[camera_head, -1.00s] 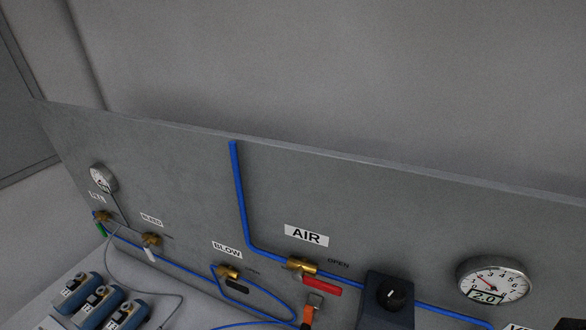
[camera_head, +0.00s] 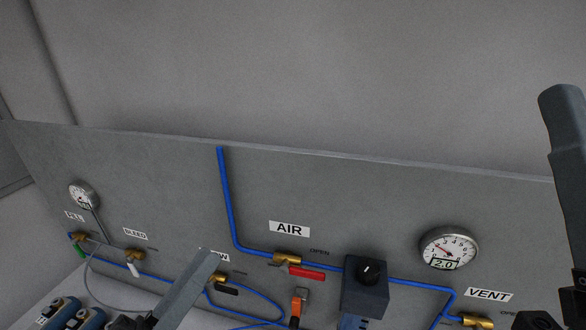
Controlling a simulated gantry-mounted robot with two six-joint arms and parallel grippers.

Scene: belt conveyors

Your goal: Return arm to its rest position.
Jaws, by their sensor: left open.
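My left gripper (camera_head: 187,286) shows at the bottom left as a pale grey, slanted finger in front of the panel, over the BLOW label. It is open, and nothing is seen in it. The rest of it is cut off below. A dark link of my right arm (camera_head: 566,150) stands along the right edge. My right gripper cannot be made out.
The grey panel (camera_head: 330,190) carries a red-handled AIR valve (camera_head: 289,260), a black knob box (camera_head: 366,287), a gauge reading 2.0 (camera_head: 448,248), a VENT valve (camera_head: 470,321) and a smaller left gauge (camera_head: 83,195). Blue cylinders (camera_head: 62,314) stand at the lower left.

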